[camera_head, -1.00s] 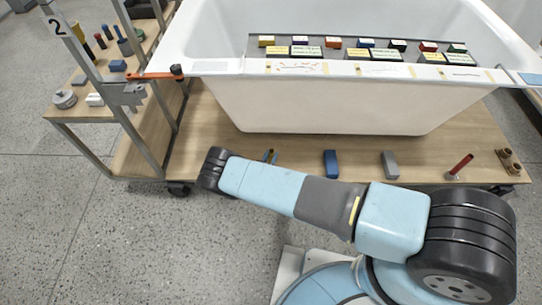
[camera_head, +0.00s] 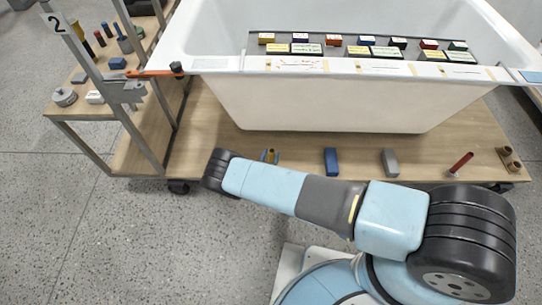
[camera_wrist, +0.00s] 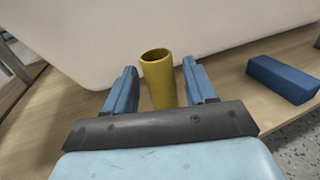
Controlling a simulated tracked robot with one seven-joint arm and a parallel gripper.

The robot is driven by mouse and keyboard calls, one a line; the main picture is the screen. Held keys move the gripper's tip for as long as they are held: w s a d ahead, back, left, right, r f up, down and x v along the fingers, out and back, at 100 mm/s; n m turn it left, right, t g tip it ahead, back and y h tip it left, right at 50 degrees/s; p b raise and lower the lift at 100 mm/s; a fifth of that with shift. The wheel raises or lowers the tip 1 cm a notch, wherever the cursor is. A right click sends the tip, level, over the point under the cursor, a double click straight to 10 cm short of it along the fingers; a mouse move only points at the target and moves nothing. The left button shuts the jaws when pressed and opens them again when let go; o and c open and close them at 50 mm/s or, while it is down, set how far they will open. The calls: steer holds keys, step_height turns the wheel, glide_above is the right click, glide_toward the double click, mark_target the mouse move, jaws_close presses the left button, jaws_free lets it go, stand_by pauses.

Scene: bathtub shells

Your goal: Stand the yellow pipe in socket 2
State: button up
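The yellow pipe (camera_wrist: 158,82) stands roughly upright in the wrist view, its hollow top rim facing the camera. Its lower end is hidden behind my gripper's dark palm. My gripper (camera_wrist: 160,72) has its blue fingers apart, one on each side of the pipe. A gap shows on the right side, and a thin one on the left. I cannot tell which place is socket 2.
The white bathtub (camera_head: 330,103) rises behind.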

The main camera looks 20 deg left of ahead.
steer(key=shift+o, duration=0.3)
steer(key=shift+s, duration=0.1)
steer(key=s, duration=1.3)
steer(key=shift+s+a, duration=0.3)
steer(key=shift+a, duration=0.15)
